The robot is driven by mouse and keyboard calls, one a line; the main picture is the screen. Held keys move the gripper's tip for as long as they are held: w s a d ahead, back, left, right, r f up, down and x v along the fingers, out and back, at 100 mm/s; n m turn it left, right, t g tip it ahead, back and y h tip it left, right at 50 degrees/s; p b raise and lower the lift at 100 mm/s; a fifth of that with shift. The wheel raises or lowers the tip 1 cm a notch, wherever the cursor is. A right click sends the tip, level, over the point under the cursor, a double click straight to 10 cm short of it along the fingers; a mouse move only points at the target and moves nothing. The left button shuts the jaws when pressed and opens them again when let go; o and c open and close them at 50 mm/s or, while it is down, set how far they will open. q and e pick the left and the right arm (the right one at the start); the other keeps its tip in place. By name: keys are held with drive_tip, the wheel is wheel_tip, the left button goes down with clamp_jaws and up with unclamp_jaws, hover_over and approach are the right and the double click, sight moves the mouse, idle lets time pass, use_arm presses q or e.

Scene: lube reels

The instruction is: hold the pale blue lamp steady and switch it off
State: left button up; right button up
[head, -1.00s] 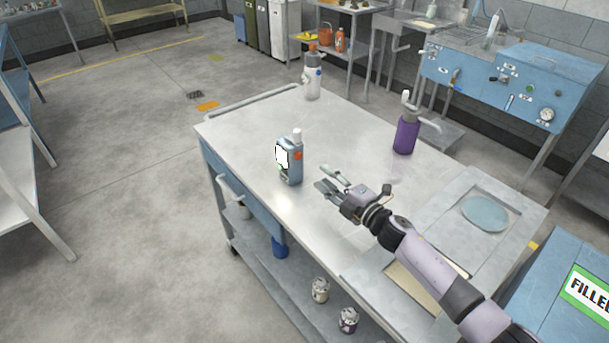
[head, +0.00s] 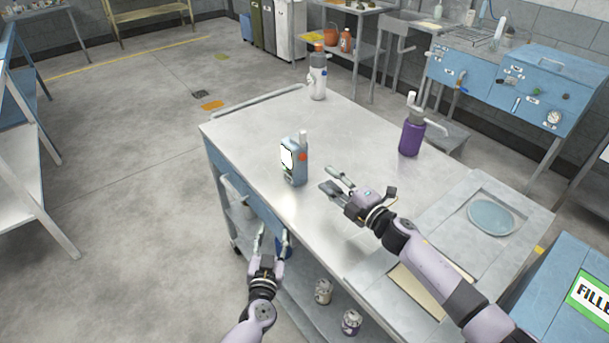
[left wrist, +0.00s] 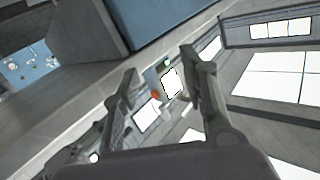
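The pale blue lamp (head: 296,160) stands upright on the metal worktable, with a bright white lit panel, an orange-red spot on its side and a white knob on top. It also shows in the left wrist view (left wrist: 158,76), between the fingers. My right gripper (head: 331,180) is open and empty above the table, a little right of the lamp and apart from it. My left gripper (head: 271,235) is open and empty in front of the table's near left edge, away from the lamp. Its fingers show spread in the left wrist view (left wrist: 160,80).
On the worktable (head: 255,125), a purple bottle (head: 411,138) stands right and a white bottle with an orange cap (head: 317,84) at the back. A grey tray unit (head: 450,225) covers the near right end. Cans (head: 323,291) sit on the lower shelf. The tabletop around the lamp is clear.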

use_arm(q)
drive_tip(key=w+d+r+n+t+y, duration=0.1)
drive_tip(key=d+r, duration=0.1)
drive_tip(key=r, duration=0.5)
drive_tip(key=w+d+r+n+t+y, duration=0.1)
drive_tip(key=w+r, duration=0.1)
drive_tip(key=r, duration=0.5)
drive_tip(key=n+g, duration=0.1)
approach(302, 133)
drive_tip(key=w, duration=1.1)
drive_tip(key=shift+r, duration=0.1)
drive_tip(key=shift+c, duration=0.2)
clamp_jaws()
use_arm(e)
clamp_jaws()
